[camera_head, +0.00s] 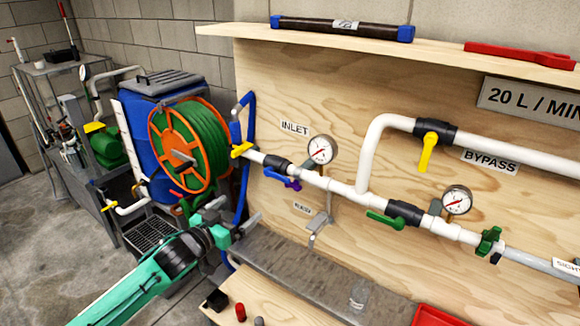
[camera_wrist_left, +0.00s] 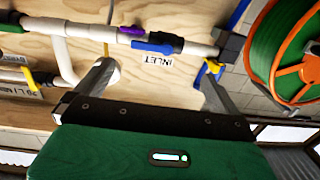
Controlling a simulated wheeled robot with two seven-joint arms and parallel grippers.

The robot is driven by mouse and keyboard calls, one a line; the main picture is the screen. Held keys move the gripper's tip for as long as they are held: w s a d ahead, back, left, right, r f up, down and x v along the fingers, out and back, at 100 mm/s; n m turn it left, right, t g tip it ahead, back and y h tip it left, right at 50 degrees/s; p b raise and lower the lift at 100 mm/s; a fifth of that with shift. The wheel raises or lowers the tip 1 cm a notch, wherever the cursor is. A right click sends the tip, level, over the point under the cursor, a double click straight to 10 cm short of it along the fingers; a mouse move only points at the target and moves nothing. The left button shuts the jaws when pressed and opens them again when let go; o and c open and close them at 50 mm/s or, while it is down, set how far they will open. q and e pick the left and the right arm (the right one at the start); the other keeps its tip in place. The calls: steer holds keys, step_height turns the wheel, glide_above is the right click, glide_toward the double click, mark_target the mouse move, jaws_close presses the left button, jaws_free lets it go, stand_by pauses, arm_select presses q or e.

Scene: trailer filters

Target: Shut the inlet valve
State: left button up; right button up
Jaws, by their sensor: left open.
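The inlet valve is a black body (camera_head: 277,163) on the white pipe below the INLET label (camera_head: 295,128). Its blue lever (camera_head: 274,176) lies roughly along the pipe. A small purple part (camera_head: 293,184) shows beside it. In the left wrist view the black valve body (camera_wrist_left: 166,40), blue lever (camera_wrist_left: 150,47) and purple part (camera_wrist_left: 132,30) lie beyond the fingers. My left gripper (camera_head: 240,208) is open and empty, lower left of the valve and apart from it. Its two spread fingers (camera_wrist_left: 158,72) show in the left wrist view. My right gripper is not in view.
A green hose reel (camera_head: 190,150) and blue tank are at the left. A grey ledge (camera_head: 300,275) runs below the plywood panel. Yellow bypass and green levers are farther right.

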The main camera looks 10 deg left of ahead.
arm_select(q)
step_height(320, 180, up, 2)
steer(key=p, duration=0.4)
glide_toward(277, 175)
steer(key=shift+m+h, duration=0.3)
steer(key=x, duration=0.8)
steer(key=shift+w+a+f, duration=0.1)
steer(key=shift+w+a, duration=0.05)
steer(key=shift+a, duration=0.15)
steer(key=shift+c, duration=0.2)
steer(key=c, duration=1.3)
steer(key=shift+d, duration=0.1)
